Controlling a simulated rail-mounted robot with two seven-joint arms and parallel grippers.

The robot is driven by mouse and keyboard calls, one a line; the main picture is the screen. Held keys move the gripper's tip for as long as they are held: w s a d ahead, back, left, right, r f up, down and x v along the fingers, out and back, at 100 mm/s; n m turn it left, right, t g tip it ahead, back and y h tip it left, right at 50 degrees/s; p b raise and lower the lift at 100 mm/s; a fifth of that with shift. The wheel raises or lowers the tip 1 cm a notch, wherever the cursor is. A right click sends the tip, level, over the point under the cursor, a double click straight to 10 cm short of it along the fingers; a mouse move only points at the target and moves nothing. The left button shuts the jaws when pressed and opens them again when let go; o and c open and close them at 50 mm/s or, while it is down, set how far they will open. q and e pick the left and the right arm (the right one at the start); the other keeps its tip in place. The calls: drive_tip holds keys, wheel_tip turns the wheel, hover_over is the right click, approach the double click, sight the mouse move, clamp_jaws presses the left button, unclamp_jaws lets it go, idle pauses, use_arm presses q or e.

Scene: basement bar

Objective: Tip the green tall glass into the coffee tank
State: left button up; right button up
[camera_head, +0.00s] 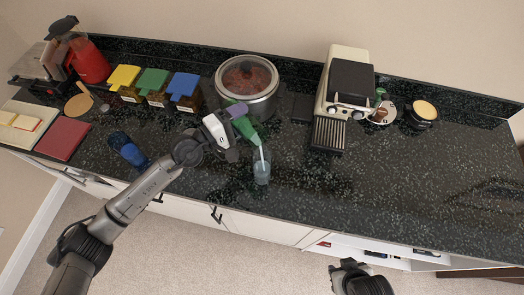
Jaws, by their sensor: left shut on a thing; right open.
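My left gripper (236,130) is shut on the green tall glass (246,128), above the middle of the counter and in front of the round pot. The green glass is tilted, its lower end pointing down and right toward a clear container (262,173) on the counter. A thin pale strip shows between the two; I cannot tell whether it is a stream or a straw. I cannot tell which thing is the coffee tank; a coffee machine (349,78) stands at the back right. My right gripper (347,266) is open and empty, in front of the counter.
A lidded pot (247,82) stands behind the held glass. Yellow (124,76), green (153,80) and blue-lidded boxes (184,86) stand to its left. A dark blue object (127,148) lies at the front left. A small cup (423,113) is right of the machine. The counter's right side is clear.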

use_arm(q)
drive_tip(key=shift+m, duration=0.4)
idle(0.3)
drive_tip(key=shift+s+d+m+b, duration=0.1)
drive_tip(key=shift+m+b, duration=0.2)
drive_tip(key=shift+b, duration=0.15)
drive_tip(key=shift+r, duration=0.15)
